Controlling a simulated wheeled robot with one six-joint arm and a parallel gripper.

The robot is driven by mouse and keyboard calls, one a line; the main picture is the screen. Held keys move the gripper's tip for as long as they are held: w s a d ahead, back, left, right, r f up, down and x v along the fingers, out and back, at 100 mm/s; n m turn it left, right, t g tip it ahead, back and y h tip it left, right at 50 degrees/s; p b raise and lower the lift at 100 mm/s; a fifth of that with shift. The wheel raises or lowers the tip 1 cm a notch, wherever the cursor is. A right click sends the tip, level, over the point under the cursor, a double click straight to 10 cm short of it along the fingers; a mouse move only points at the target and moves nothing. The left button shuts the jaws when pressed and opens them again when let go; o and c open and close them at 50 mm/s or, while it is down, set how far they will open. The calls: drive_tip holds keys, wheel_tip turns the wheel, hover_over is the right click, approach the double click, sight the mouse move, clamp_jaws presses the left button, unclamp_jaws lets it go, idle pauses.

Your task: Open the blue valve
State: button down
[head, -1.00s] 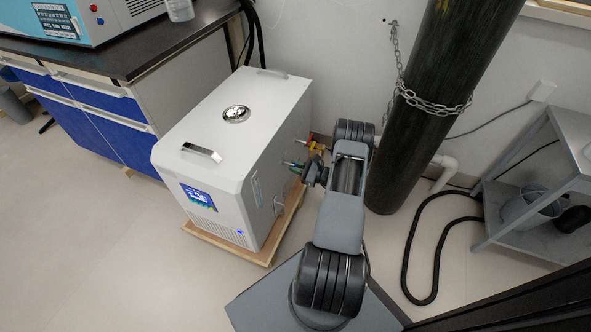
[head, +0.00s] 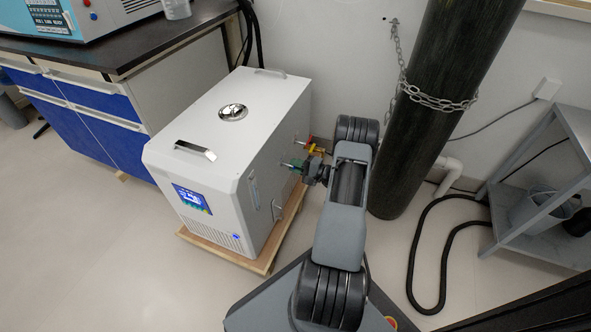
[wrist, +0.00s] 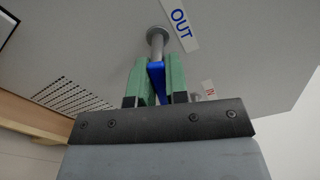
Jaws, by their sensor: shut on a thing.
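The blue valve (wrist: 157,72) shows in the wrist view between the two green fingers of my gripper (wrist: 156,78). My gripper is shut on its blue handle. The valve's grey metal stem (wrist: 157,40) meets the side of the white machine below the "OUT" label (wrist: 180,20). In the head view, my gripper (head: 297,168) is at the right side of the white machine (head: 222,150). The blue handle is hidden there. A second fitting with yellow and red parts (head: 312,147) is just behind my gripper.
The white machine stands on a wooden base (head: 262,262). A dark gas cylinder (head: 440,90) with a chain stands right of my arm. A black hose (head: 425,240) lies on the floor near a grey shelf (head: 560,130). Open floor is at the front left.

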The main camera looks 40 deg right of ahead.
drive_tip(key=shift+r+n+b, duration=0.15)
drive_tip(key=shift+n+b, duration=0.9)
drive_tip(key=shift+n, duration=0.75)
drive_tip(key=shift+d+r, duration=0.1)
drive_tip(key=c, duration=1.1)
unclamp_jaws()
drive_tip(key=p+v, duration=0.3)
drive_tip(key=v, duration=1)
drive_tip(key=shift+s+d+p, duration=0.1)
drive_tip(key=shift+s+p, duration=0.2)
drive_tip(key=shift+p, duration=0.05)
